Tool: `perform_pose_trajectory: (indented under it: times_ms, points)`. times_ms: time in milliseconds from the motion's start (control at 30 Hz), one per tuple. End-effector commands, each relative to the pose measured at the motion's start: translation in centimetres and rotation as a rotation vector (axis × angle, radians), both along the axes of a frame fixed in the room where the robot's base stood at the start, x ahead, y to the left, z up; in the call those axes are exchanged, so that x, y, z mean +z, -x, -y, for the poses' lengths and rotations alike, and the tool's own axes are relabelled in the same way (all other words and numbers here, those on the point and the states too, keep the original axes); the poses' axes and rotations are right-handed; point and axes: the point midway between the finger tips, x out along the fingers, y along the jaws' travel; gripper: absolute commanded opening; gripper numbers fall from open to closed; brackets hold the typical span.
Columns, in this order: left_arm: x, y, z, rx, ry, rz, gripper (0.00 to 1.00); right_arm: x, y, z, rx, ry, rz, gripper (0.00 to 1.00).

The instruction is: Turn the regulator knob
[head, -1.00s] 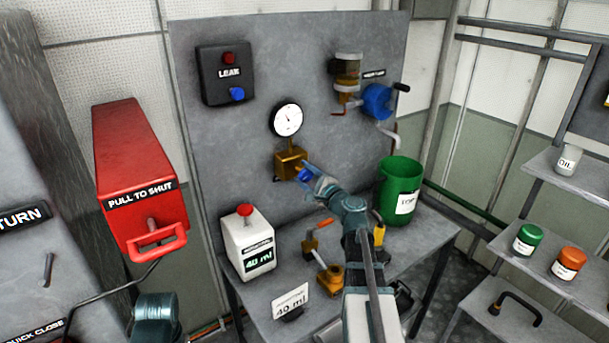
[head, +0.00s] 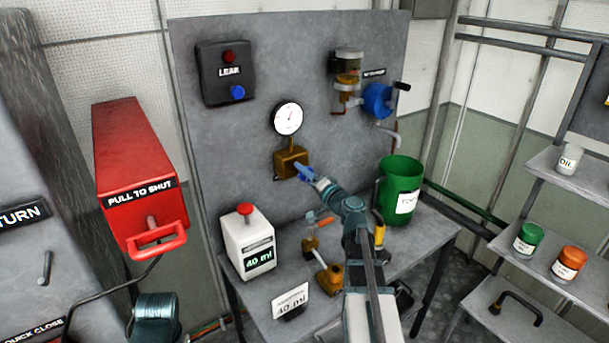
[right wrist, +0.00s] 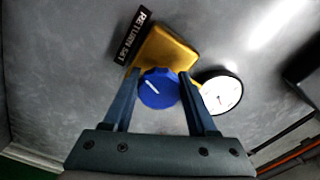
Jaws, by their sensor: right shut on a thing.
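The regulator is a brass block (head: 290,160) on the grey panel, with a round white gauge (head: 287,118) above it. Its blue regulator knob (right wrist: 159,88) with a white mark shows in the right wrist view, in front of the brass body. My right gripper (head: 302,172) is at the knob in the head view. In the right wrist view its two fingers (right wrist: 158,90) stand on either side of the knob, shut on it. The gauge also shows in the right wrist view (right wrist: 220,92). My left gripper is not clearly seen; a teal arm part of mine shows at the lower left.
A green bucket (head: 400,190) and a white dispenser (head: 247,243) reading 40 ml stand on the table under the panel. A red pull-to-shut box (head: 133,160) juts out at left. A blue crank pump (head: 377,101) is right of the gauge. Shelves with cans are at right.

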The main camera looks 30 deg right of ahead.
Motion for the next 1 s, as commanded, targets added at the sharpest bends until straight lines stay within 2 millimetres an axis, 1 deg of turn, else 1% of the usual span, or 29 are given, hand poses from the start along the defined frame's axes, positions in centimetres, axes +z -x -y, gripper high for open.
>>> perform_pose_trajectory:
  times_ms: [200,500,700,1000]
  points:
    - [-0.13,0.0,0.0,0.0,0.0,0.0,0.46,-0.18,0.12,-0.08,0.002,0.209,0.014,0.02]
    - [-0.2,0.0,0.0,0.0,0.0,0.0,0.46,-0.26,0.13,-0.03,0.003,0.459,0.034,0.02]
    - [-0.22,0.0,0.0,0.0,0.0,0.0,0.46,-0.29,0.14,0.0,0.003,0.581,0.044,0.02]
    - [-0.24,0.0,0.0,0.0,0.0,0.0,0.46,-0.31,0.15,0.02,0.004,0.679,0.051,0.02]
